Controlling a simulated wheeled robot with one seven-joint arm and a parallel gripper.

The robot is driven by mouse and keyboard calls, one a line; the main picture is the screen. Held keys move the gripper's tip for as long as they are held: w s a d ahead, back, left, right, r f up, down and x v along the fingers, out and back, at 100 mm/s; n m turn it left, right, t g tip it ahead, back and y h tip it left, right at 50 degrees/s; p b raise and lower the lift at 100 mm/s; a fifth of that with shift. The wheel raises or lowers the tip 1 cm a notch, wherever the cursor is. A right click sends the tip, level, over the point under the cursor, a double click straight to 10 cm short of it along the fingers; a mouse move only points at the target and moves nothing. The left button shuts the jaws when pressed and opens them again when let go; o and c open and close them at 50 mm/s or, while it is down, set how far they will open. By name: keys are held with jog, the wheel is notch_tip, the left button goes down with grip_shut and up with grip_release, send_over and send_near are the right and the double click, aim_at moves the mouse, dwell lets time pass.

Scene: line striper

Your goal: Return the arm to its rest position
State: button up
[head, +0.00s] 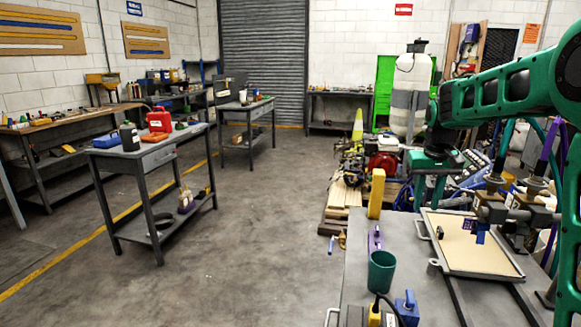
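My green arm (510,88) reaches in from the right edge and bends down at its far end. My gripper (429,192) hangs below the wrist, beyond the grey worktable (395,262). Its two green fingers appear spread apart, with nothing seen between them. They are small and hard to separate from the clutter behind.
On the worktable are a framed tray (468,250), a green cup (381,271), a yellow block (376,193) and a blue padlock-shaped item (407,309). Cluttered machinery (383,164) lies behind. Open floor (265,225) is at left.

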jog(key=s+a+f+n+t, duration=0.1)
jog(key=s+a+f, duration=0.15)
jog(key=s, duration=0.55)
jog(key=s+a+f+t+y, duration=0.1)
jog(key=s+a, duration=0.2)
jog(key=s, duration=0.6)
jog(key=s+a+f+n+t, duration=0.1)
jog(key=s+a+f, duration=0.15)
jog(key=s, duration=0.55)
jog(key=s+d+m+g, duration=0.2)
jog(key=s+d, duration=0.3)
jog(key=s, duration=0.3)
jog(key=s+d+m+g, duration=0.3)
jog(key=s+d, duration=0.3)
jog(key=s, duration=0.2)
jog(key=shift+s+f+m, duration=0.35)
jog(key=shift+s+m, duration=0.05)
jog(key=shift+m, duration=0.5)
jog(key=shift+w+f, duration=0.25)
jog(key=shift+w, duration=0.4)
